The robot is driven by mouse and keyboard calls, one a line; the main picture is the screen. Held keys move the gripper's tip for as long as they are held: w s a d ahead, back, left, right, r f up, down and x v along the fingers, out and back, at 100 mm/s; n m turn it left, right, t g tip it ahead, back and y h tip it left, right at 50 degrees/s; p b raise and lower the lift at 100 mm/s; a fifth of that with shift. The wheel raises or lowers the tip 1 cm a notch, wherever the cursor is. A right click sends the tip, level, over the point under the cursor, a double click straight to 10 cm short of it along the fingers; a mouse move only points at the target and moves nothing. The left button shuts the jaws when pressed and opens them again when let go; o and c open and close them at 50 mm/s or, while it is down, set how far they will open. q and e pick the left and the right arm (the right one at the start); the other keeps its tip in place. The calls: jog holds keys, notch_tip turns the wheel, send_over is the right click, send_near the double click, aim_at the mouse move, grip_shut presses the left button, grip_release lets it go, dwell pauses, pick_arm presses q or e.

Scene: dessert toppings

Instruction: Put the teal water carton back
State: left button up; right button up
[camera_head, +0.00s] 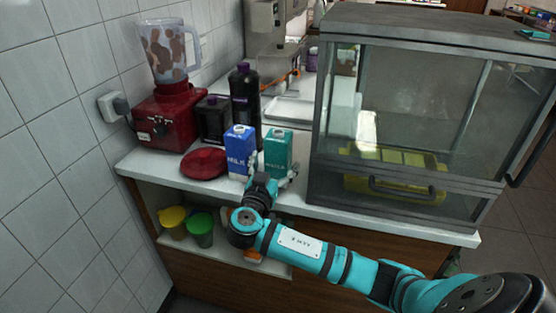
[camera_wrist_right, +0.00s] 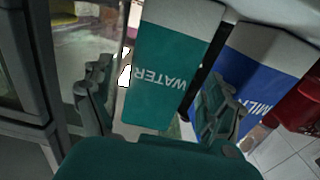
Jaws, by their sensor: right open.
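The teal water carton (camera_head: 278,150) stands upright on the white counter, just right of the blue milk carton (camera_head: 239,150). My right gripper (camera_head: 273,180) is in front of the cartons at the counter's front edge. In the right wrist view the teal carton (camera_wrist_right: 170,70) lies between the two spread fingers of my right gripper (camera_wrist_right: 158,110), with visible room beside it. The milk carton (camera_wrist_right: 265,75) is just beyond one finger. My left gripper is not in view.
A glass display case (camera_head: 410,110) stands close on the right. A red blender (camera_head: 167,118), a dark bottle (camera_head: 244,95) and a red lid-like object (camera_head: 204,163) are to the left. A lower shelf holds a yellow cup (camera_head: 173,222) and a green cup (camera_head: 201,231).

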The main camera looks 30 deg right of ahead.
jog(key=b+v, duration=0.1)
jog(key=v, duration=0.7)
jog(key=shift+s+a, duration=0.25)
jog(key=shift+a, duration=0.05)
jog(key=w+a+f+n+y, duration=0.1)
jog(key=a+f+n+y, duration=0.35)
jog(key=f, duration=0.55)
jog(key=a+f+n+y, duration=0.4)
jog(key=f+n+y, duration=0.2)
jog(key=f, duration=0.4)
jog(key=s+f+n+g+y, duration=0.1)
jog(key=s+f, duration=0.2)
jog(key=f, duration=0.5)
jog(key=s+f+n+g+y, duration=0.1)
jog(key=s+f+g, duration=0.15)
jog(key=f, duration=0.55)
jog(key=s+d+f+g, duration=0.2)
jog(key=s+f+g, duration=0.2)
jog(key=s+f, duration=1.45)
jog(key=s+f+g, duration=0.1)
jog(key=s+f, duration=0.2)
jog(key=s, duration=0.4)
jog(key=s+d+f+g+y, duration=0.1)
jog(key=s+f, duration=0.2)
jog(key=s, duration=0.4)
jog(key=s+f+g, duration=0.1)
jog(key=s+f, duration=0.2)
jog(key=s, duration=0.5)
jog(key=shift+d, duration=0.3)
